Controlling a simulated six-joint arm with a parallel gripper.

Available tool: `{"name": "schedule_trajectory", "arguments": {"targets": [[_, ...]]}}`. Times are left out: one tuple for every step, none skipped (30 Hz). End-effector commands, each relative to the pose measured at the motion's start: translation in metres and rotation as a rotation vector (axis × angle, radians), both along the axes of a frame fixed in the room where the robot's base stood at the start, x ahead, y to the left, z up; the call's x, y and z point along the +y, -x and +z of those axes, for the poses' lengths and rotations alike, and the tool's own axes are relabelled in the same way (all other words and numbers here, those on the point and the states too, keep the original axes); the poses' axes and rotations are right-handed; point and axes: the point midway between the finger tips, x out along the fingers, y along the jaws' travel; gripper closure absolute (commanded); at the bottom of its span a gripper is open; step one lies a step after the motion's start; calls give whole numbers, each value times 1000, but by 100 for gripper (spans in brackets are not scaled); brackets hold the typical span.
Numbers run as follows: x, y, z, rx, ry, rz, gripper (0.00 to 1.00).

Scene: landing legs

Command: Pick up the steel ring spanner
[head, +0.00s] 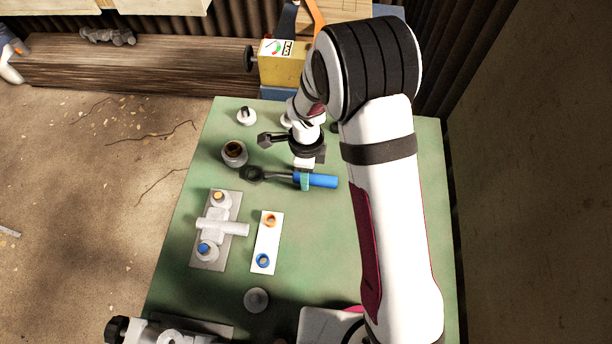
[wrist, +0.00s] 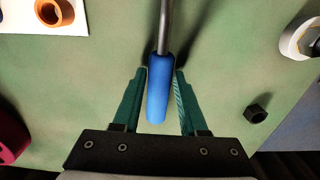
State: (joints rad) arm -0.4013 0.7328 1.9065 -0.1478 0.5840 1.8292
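The steel ring spanner lies on the green table, with a dark shaft and ring head (head: 253,174) to the left and a blue handle (head: 318,181) to the right. In the wrist view its blue handle (wrist: 160,90) points towards my gripper, and the shaft runs out of the top edge; the ring head is outside that view. My gripper (wrist: 160,72) is open, with one green finger on each side of the handle and narrow gaps between. In the head view my gripper (head: 304,181) is at the handle's shaft end, partly hiding it.
A white plate (head: 267,243) with orange and blue rings and a grey plate with white fittings (head: 208,258) lie left of centre. A brown-topped round part (head: 234,153) stands near the ring head. A dark nut (wrist: 256,113) lies right in the wrist view.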

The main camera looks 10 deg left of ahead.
Motion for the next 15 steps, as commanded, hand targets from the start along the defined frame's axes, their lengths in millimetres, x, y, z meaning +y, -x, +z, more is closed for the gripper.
{"name": "schedule_trajectory", "arguments": {"targets": [[0, 0, 0, 0, 0, 0, 69], [0, 0, 0, 0, 0, 0, 74], [0, 0, 0, 0, 0, 0, 81], [0, 0, 0, 0, 0, 0, 87], [0, 0, 0, 0, 0, 0, 92], [0, 0, 0, 0, 0, 0, 99], [0, 0, 0, 0, 0, 0, 100], [0, 0, 0, 0, 0, 0, 100], [0, 0, 0, 0, 0, 0, 100], [0, 0, 0, 0, 0, 0, 100], [0, 0, 0, 0, 0, 0, 100], [0, 0, 0, 0, 0, 0, 100], [0, 0, 0, 0, 0, 0, 100], [0, 0, 0, 0, 0, 0, 100], [0, 0, 0, 0, 0, 0, 100]]}}
